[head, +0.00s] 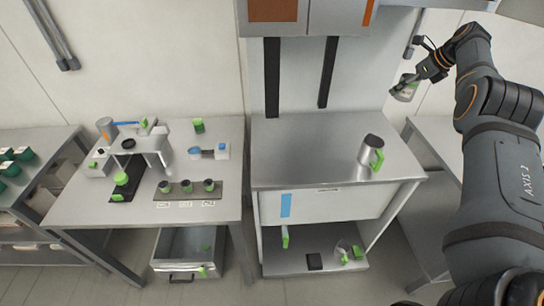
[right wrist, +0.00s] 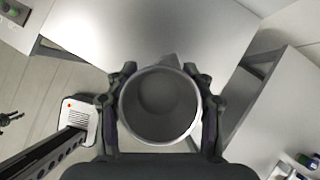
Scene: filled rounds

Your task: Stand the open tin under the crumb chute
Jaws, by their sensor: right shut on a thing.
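My right gripper (head: 411,82) is raised at the upper right of the head view, above the gap between the middle counter and the right table. In the right wrist view the tin (right wrist: 160,108) is round, open at the top and looks empty, with a finger of the gripper (right wrist: 160,75) on each side. I cannot tell for sure which part is the crumb chute; a grey hooded machine (head: 150,145) stands on the left table. My left gripper is out of view.
A metal jug (head: 369,152) with a green handle stands at the right of the middle counter (head: 300,150), which is otherwise clear. Several small cups sit on a strip on the left table (head: 80,212). A wall cabinet (head: 335,18) hangs above the counter on dark uprights.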

